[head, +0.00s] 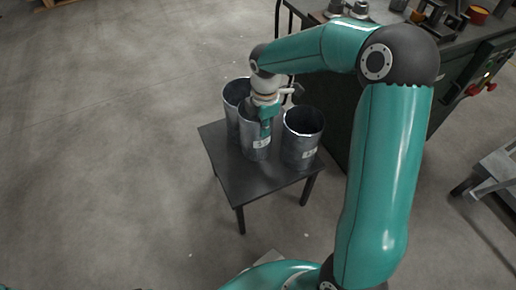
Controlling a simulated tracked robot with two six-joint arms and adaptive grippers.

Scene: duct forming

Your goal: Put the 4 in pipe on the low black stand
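The low black stand (220,150) is a small dark square table in the middle of the head view. Three grey metal pipes stand upright on it: a rear left pipe (231,112), a middle pipe (252,147) and a right pipe (300,150). The middle and right pipes have white labels, too small to read, so I cannot tell which is the 4 in pipe. My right gripper (266,124) points down at the middle pipe's rim, overlapping its upper part. Its fingers are partly hidden, so I cannot tell whether it grips the wall. My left gripper is out of view.
A dark green workbench (345,125) with several items on top stands behind and right of the stand. A grey metal frame (495,170) is at the far right. The floor to the left is clear.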

